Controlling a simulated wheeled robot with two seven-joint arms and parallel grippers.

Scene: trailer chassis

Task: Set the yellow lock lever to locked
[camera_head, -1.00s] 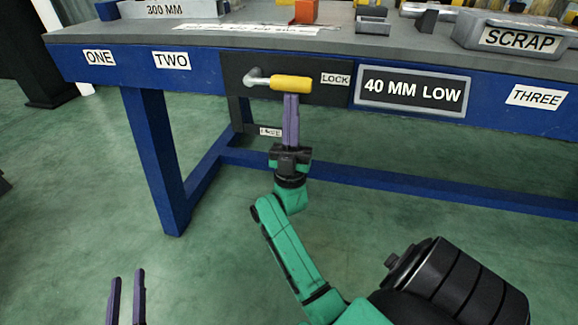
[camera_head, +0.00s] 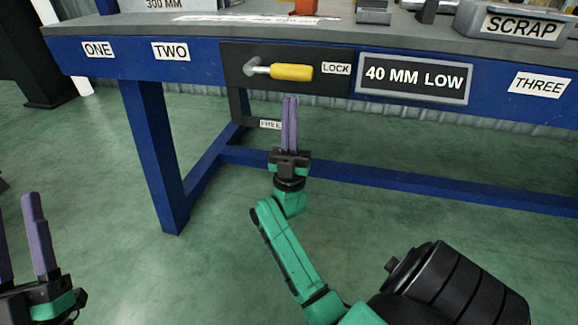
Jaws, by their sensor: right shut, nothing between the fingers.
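The yellow lock lever (camera_head: 291,72) is mounted on a black panel (camera_head: 237,60) on the front of the blue bench. Its grey pivot is at the left and its yellow handle lies nearly level, pointing right toward the LOCK label (camera_head: 336,69). A FREE label (camera_head: 270,125) is lower on the panel's bracket. My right gripper (camera_head: 289,99) is shut and empty, pointing up just below the handle, with a small gap between. My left gripper (camera_head: 17,196) is at the lower left, far from the lever, its two purple fingers apart.
The bench front carries signs ONE, TWO, 40 MM LOW (camera_head: 413,78) and THREE (camera_head: 538,85). A grey SCRAP tray (camera_head: 510,24) and an orange block (camera_head: 306,7) are on the bench top. A blue leg (camera_head: 153,150) stands left of my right arm. The floor between is clear.

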